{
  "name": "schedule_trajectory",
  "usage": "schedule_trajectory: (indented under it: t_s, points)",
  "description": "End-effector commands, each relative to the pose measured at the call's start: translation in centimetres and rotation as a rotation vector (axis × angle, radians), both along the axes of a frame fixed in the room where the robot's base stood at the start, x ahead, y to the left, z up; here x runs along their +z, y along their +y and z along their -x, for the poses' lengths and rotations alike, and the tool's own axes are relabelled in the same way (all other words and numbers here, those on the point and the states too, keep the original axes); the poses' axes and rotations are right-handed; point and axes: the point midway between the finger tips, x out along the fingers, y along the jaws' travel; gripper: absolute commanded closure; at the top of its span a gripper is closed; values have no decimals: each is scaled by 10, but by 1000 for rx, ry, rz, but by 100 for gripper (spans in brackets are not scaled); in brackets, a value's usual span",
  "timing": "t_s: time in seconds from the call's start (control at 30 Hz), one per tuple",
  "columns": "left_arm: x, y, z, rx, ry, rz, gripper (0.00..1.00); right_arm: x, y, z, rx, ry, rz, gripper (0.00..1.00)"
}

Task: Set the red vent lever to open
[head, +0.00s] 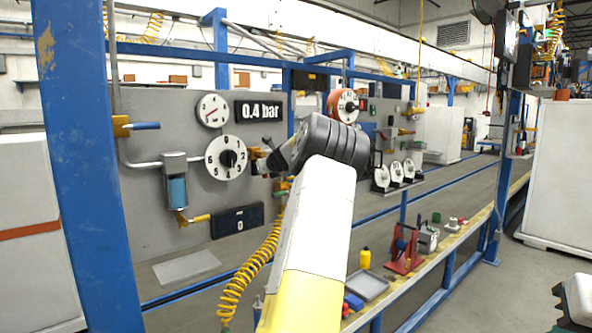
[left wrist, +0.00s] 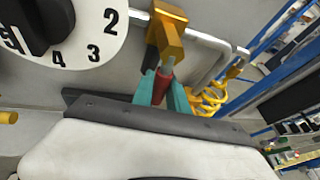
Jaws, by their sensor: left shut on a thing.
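The red vent lever (left wrist: 162,85) shows in the left wrist view, just below a brass valve body (left wrist: 166,38) on a grey pipe. It points from the valve towards my gripper, roughly across the pipe. My left gripper (left wrist: 164,94) has teal fingers, one on each side of the lever, and is shut on it. In the head view my left arm reaches up to the panel, and its dark wrist hides most of the lever and valve area. My right gripper is not in view; only a bit of my right arm shows at the lower right edge.
A numbered dial (head: 226,157) sits left of my wrist, below a gauge (head: 213,111) and a display (head: 261,111) reading 0.4 bar. A yellow coiled hose (head: 248,268) hangs beside my arm. A blue post (head: 85,160) stands at left. Small items and a tray (head: 368,285) lie on the bench.

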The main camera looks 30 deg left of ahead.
Motion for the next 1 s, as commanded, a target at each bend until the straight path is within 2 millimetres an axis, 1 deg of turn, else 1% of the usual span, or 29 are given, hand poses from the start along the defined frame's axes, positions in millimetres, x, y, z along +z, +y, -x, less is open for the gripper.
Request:
schedule_trajectory:
  t_s: [0.13,0.33,0.83,0.87,0.9,0.97,1.0]
  points:
    - [-1,2,4,1,66,-25,100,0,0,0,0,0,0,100]
    - [-1,2,6,0,115,-46,100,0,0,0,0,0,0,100]
    - [-2,3,7,0,134,-52,100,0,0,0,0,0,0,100]
    - [-3,3,7,1,135,-52,79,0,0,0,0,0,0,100]
    - [-3,3,7,0,134,-52,71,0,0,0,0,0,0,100]
    - [-2,3,7,0,134,-52,60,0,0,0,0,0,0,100]
    - [-2,3,7,0,133,-53,59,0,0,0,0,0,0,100]
